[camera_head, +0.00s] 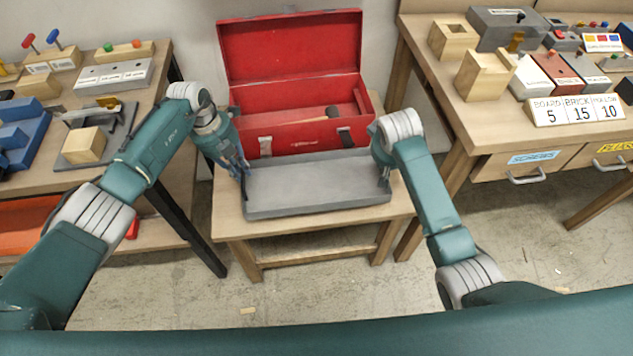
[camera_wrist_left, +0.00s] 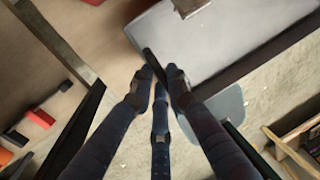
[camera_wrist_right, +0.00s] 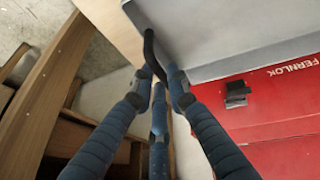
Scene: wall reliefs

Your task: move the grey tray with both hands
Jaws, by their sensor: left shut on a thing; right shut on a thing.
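The grey tray (camera_head: 315,185) is shallow, empty and looks level over the small wooden table, in front of the open red toolbox (camera_head: 293,135). I cannot tell whether it touches the tabletop. My left gripper (camera_head: 244,174) is at the tray's left end; in the left wrist view its fingers (camera_wrist_left: 160,78) are shut on a dark handle there. My right gripper is mostly hidden behind its wrist in the head view, at the tray's right end. In the right wrist view its fingers (camera_wrist_right: 158,78) are shut on the other dark handle, beside the tray wall (camera_wrist_right: 215,60).
The small table (camera_head: 228,218) has a bare strip at its front and left. A workbench with wooden blocks (camera_head: 85,145) stands left. Another bench with blocks and a number sign (camera_head: 575,110) stands right.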

